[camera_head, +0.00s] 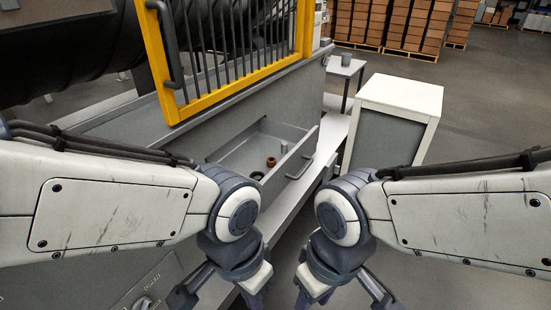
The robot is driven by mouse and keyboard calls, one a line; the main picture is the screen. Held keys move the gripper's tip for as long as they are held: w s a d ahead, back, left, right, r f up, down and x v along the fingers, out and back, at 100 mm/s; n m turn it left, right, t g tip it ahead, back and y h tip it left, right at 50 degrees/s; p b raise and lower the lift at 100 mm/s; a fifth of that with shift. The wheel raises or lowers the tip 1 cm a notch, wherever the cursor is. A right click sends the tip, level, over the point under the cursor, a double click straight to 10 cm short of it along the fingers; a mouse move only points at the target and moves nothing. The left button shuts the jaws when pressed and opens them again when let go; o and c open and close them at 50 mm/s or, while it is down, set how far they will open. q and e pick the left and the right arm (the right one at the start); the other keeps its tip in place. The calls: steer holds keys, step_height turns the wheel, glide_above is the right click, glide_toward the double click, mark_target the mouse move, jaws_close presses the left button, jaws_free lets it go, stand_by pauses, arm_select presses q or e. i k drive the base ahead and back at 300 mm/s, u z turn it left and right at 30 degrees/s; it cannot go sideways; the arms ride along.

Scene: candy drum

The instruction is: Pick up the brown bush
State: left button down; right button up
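Two small brown pieces lie in the open grey drawer (222,152). One is a reddish-brown upright piece (271,162); the other is a darker brown ring (257,175) just in front of it. They are too small to tell which one is the bush. My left gripper (218,300) is at the bottom of the view, below and in front of the drawer, with its fingers spread. My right gripper (341,300) is to its right, also with fingers spread. Both look empty and are apart from the drawer; their lowest parts reach the picture's bottom edge.
A grey cylinder (284,147) stands in the drawer, near the drawer's handle (302,167). A yellow-framed barred gate (215,95) rises behind it. A white-topped cabinet (402,95) stands at the right, with a small table (345,68) holding a grey cup (346,60) beyond.

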mark_target(271, 161)
steer(key=z, duration=1.15)
steer(key=i, duration=1.4)
steer(key=u, duration=2.5)
